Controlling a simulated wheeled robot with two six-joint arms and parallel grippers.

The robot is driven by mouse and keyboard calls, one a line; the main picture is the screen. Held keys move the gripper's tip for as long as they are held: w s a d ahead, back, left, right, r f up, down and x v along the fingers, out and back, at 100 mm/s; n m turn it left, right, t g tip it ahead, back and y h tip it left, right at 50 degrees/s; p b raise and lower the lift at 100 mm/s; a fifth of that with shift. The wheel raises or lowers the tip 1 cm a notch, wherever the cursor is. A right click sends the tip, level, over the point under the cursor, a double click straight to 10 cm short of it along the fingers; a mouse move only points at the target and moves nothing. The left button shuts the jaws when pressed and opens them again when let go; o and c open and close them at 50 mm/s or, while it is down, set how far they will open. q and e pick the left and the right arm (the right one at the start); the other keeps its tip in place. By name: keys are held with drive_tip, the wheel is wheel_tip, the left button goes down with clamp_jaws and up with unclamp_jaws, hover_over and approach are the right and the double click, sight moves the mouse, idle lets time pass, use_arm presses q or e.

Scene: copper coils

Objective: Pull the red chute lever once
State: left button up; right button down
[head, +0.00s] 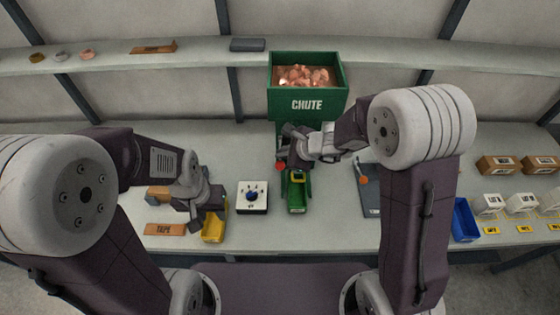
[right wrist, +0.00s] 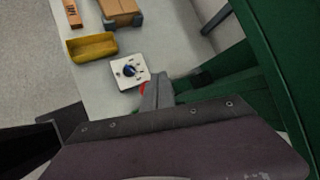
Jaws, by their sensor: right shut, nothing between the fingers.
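The green chute box (head: 308,105), marked CHUTE and holding copper-coloured pieces, stands at the back centre. The red lever knob (head: 281,167) shows at the left of the chute's lower part. In the right wrist view a small piece of red (right wrist: 145,87) shows beside a grey finger; most of the lever is hidden. My right gripper (head: 290,157) is shut and empty, close beside the knob; I cannot tell whether they touch. My left gripper (head: 203,212) is low over the bench by the yellow bin (head: 214,232); its jaws are unclear.
A green bin (head: 297,207) sits below the chute. A white box with a blue dial (head: 252,197) is left of it. A tape box (head: 171,229) lies at the left. A blue bin (head: 464,221) and white boxes (head: 487,203) stand at the right.

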sight(283, 165)
drive_tip(key=shift+f, duration=0.1)
drive_tip(key=shift+f+b, duration=0.3)
drive_tip(key=shift+b, duration=0.35)
drive_tip(key=shift+s+f+b, duration=0.15)
drive_tip(key=shift+f+b, duration=0.95)
drive_tip(key=shift+b, duration=0.2)
drive_tip(key=shift+s+f+b, duration=0.15)
drive_tip(key=shift+f+b, duration=0.95)
drive_tip(key=shift+b, duration=0.15)
idle(1.9)
drive_tip(key=shift+r, duration=0.15)
idle(0.5)
drive_tip(key=shift+w+r+p, duration=0.15)
drive_tip(key=shift+r+p, duration=1.1)
drive_tip(key=shift+w+r+p, duration=0.1)
drive_tip(key=shift+r+p, duration=1.1)
drive_tip(key=shift+r, duration=0.05)
drive_tip(key=r+p, duration=0.4)
drive_tip(key=r, duration=0.1)
drive_tip(key=shift+w+p, duration=0.25)
drive_tip(key=shift+p, duration=0.1)
